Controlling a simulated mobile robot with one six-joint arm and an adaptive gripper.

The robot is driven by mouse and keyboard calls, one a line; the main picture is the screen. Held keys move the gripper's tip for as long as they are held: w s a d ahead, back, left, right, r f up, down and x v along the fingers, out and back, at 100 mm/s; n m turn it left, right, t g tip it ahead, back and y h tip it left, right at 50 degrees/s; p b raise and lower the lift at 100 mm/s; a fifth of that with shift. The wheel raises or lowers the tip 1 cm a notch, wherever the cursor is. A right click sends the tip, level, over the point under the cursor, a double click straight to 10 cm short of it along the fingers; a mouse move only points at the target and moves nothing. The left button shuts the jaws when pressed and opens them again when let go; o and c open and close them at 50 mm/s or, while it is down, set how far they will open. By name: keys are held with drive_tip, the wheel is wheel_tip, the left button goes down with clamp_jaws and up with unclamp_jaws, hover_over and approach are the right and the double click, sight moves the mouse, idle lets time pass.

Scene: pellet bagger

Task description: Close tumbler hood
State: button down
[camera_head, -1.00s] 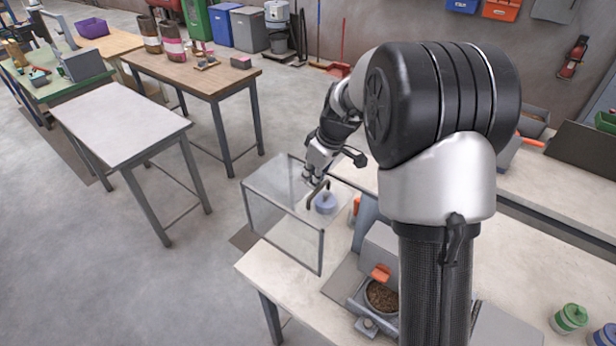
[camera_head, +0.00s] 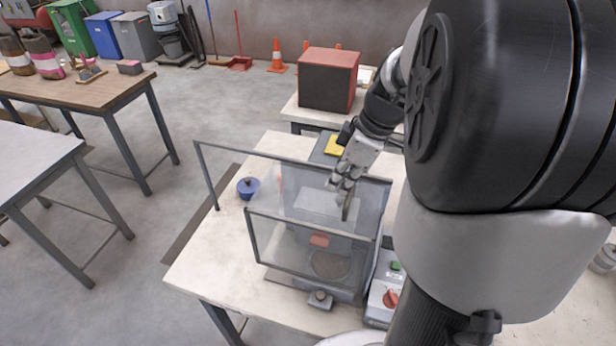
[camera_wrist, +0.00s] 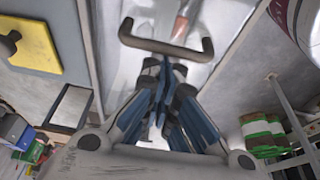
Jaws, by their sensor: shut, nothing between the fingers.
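The tumbler hood (camera_head: 285,236) is a clear box of panels in a grey metal frame, on the workbench in the head view. A round dark opening (camera_head: 330,265) shows through its front panel. I cannot tell whether the hood is fully down. My gripper (camera_head: 346,190) is over the hood's upper panel, near its right side. In the wrist view my gripper's blue-grey fingers (camera_wrist: 165,75) are together with nothing between them. A dark U-shaped handle (camera_wrist: 165,46) lies just beyond the fingertips, and I cannot tell whether they touch it.
A blue pot (camera_head: 248,187) stands behind the hood's left side. A control box with a red knob (camera_head: 391,299) and green button is at the right. A yellow item (camera_head: 334,146) lies behind my gripper. A thin grey frame bar (camera_head: 207,178) rises at the left. The bench's front left is clear.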

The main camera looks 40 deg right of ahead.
drive_tip(key=shift+s+d, duration=0.6)
drive_tip(key=shift+s, duration=0.15)
